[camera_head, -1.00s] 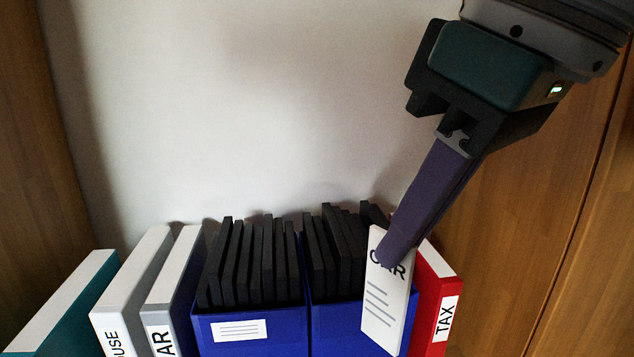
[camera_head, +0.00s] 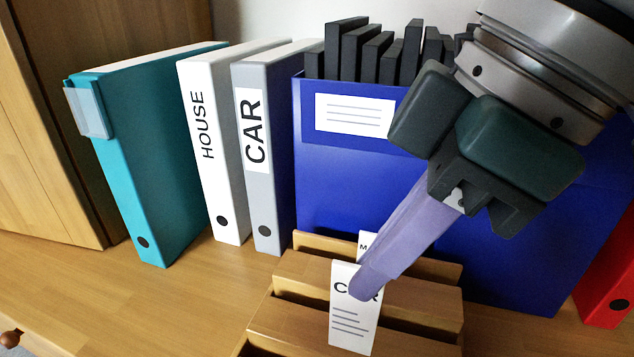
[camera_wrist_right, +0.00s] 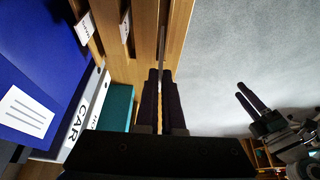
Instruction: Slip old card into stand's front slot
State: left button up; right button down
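A white card (camera_head: 352,325) with partly covered "CAR" lettering and grey lines is held upright by my right gripper (camera_head: 365,288). In the right wrist view the card (camera_wrist_right: 162,45) shows as a thin edge between the right fingers (camera_wrist_right: 161,85). The stepped wooden stand (camera_head: 285,268) is behind and below the card. The card's lower part overlaps the stand's front bars in the head view. I cannot tell whether it is inside the front slot. My left gripper (camera_wrist_right: 246,98) shows only in the wrist view, its fingers apart and empty.
A small white card (camera_head: 366,243) stands in a rear slot of the stand. Behind are a blue file box (camera_head: 330,185), a grey CAR binder (camera_head: 265,190), a white HOUSE binder (camera_head: 215,170), a teal binder (camera_head: 150,190) and a red binder (camera_head: 610,270). The shelf at front left is clear.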

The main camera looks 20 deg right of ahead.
aim_at(370, 311)
jog(key=shift+a+f, duration=0.15)
jog(key=shift+f, duration=0.05)
jog(key=shift+r+p, duration=0.15)
jog(key=shift+p, duration=0.35)
jog(key=shift+f+b, duration=0.6)
jog(key=shift+f, duration=1.95)
jog(key=shift+r+p, duration=0.1)
jog(key=shift+p, duration=0.4)
